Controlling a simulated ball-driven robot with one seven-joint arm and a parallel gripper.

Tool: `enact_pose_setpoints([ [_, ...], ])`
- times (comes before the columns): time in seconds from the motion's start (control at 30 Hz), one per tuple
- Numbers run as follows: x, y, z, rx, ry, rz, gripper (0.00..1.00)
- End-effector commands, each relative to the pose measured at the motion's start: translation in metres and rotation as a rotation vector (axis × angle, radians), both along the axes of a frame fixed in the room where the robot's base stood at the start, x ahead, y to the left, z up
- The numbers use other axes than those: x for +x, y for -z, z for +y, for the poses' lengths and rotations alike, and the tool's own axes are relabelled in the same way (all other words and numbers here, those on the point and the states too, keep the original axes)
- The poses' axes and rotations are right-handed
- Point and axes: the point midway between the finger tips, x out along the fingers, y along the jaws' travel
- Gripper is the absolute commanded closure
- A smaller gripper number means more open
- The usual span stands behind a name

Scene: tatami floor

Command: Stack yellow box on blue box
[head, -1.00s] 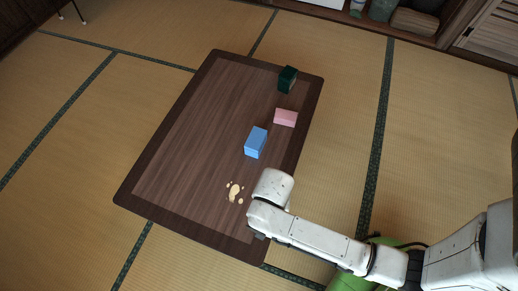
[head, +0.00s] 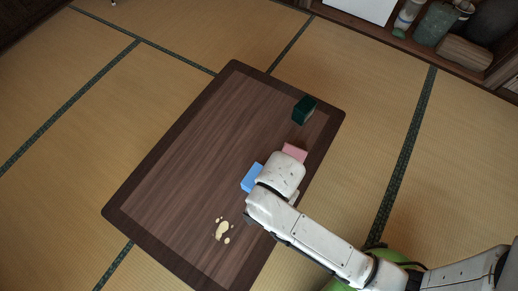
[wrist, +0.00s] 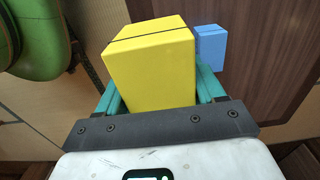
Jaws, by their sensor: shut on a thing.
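The yellow box (wrist: 150,65) is between the teal fingers of my gripper (wrist: 160,92) in the wrist view, and the gripper is shut on it. In the head view my arm's end hides the yellow box and the fingers. The blue box (head: 251,177) stands on the table, partly hidden by my arm's end just to its right. It also shows in the wrist view (wrist: 211,46), right of the yellow box and farther from the camera. The frames do not clearly show the gap between the two boxes.
The dark wooden table (head: 170,165) has a pink box (head: 294,152) close beyond the blue one and a dark green box (head: 304,110) near its far right corner. A cream paw-shaped mark (head: 222,230) lies near the front. The table's left half is clear.

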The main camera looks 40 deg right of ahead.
Motion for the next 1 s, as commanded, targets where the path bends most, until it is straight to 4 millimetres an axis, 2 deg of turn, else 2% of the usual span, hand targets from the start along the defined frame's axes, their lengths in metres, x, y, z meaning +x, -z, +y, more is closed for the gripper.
enact_pose_setpoints([
  [0.37,0.08,0.039,-0.02,0.001,0.002,-0.003,0.67],
  [0.5,0.1,0.065,-0.026,0.0,0.001,0.0,0.67],
  [0.7,0.12,0.087,-0.031,0.0,0.0,-0.001,0.67],
  [0.87,0.125,0.093,-0.033,0.0,0.0,-0.001,0.67],
  [1.0,0.128,0.108,-0.034,0.0,0.0,0.001,0.67],
])
